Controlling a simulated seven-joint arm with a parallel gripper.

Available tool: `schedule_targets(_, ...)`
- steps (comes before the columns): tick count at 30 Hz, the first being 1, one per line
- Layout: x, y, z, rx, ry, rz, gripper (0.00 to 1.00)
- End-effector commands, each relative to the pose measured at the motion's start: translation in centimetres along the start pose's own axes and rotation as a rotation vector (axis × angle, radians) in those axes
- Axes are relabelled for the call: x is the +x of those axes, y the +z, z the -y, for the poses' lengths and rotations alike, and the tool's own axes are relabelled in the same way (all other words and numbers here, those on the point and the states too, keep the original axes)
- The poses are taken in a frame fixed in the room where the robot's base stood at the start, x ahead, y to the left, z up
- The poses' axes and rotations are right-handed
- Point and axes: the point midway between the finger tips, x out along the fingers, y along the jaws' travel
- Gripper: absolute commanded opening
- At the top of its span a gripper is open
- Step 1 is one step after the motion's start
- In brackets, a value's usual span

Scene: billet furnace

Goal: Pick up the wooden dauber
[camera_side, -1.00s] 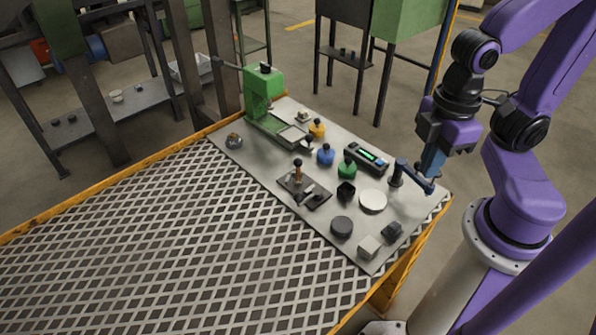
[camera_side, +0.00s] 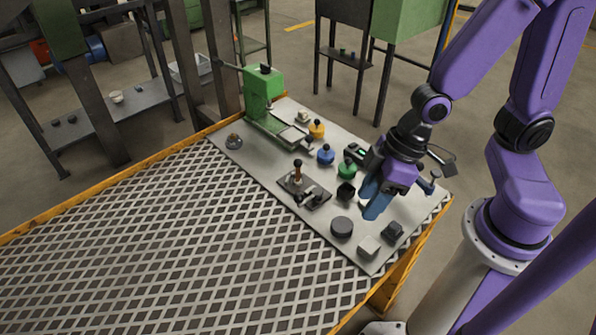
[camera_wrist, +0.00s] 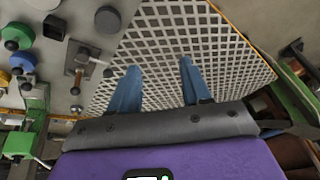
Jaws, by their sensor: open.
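A brown upright handle with a dark top (camera_side: 298,172), which looks like the wooden dauber, stands at a dark flat plate (camera_side: 287,186) near the middle of the grey board. The plate also shows at the upper left of the wrist view (camera_wrist: 72,82). My gripper (camera_side: 371,208) is open and empty, with blue fingers pointing down, above the right part of the board and to the right of the plate. In the wrist view the fingers (camera_wrist: 158,65) are apart over the metal grating, right of the plate.
A green press (camera_side: 264,90) stands at the board's far end. The grating (camera_side: 190,240) is clear.

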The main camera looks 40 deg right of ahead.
Motion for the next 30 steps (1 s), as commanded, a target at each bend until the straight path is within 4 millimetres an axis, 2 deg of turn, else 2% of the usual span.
schedule_targets(1,1.3,-0.3,-0.5,0.040,0.009,-0.025,0.48)
schedule_targets(6,4.7,-1.9,-2.5,0.169,0.049,-0.162,0.48)
schedule_targets(15,8.8,-2.6,-8.1,0.343,0.181,-0.415,0.48)
schedule_targets(24,9.8,-0.8,-14.0,0.405,0.358,-0.672,0.48)
schedule_targets(30,9.1,0.7,-16.2,0.383,0.445,-0.804,0.48)
